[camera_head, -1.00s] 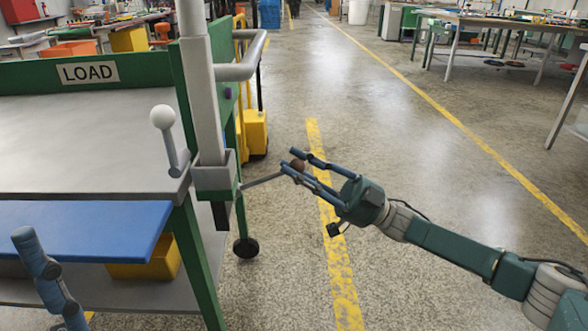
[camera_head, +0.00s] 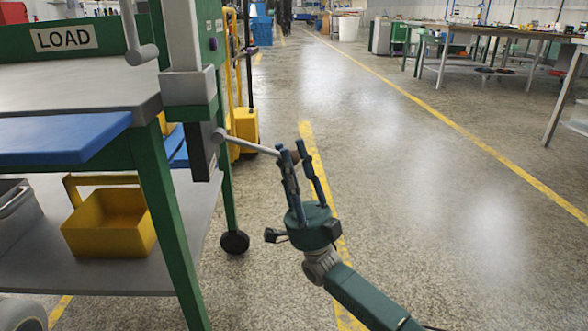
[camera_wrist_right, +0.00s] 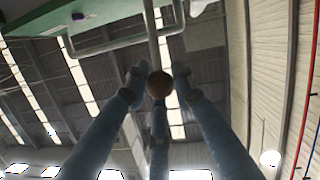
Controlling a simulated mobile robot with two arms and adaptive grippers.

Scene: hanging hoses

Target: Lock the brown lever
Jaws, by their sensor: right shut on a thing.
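The brown lever (camera_head: 250,146) is a thin grey rod with a round brown knob, sticking out right from a grey pivot on the cart's green post. It slopes slightly down to the right. My right gripper (camera_head: 302,150) points up from below, with its blue fingers closed around the knob and partly hiding it. In the right wrist view the brown knob (camera_wrist_right: 160,84) sits between the three fingers, with the rod rising behind it. My left gripper is not in view.
The green cart has a LOAD sign (camera_head: 65,38), a blue panel (camera_head: 60,138) and a yellow bin (camera_head: 110,222) on its lower shelf. Another grey lever (camera_head: 141,52) is at upper left. The floor right of my right gripper is clear up to the workbenches.

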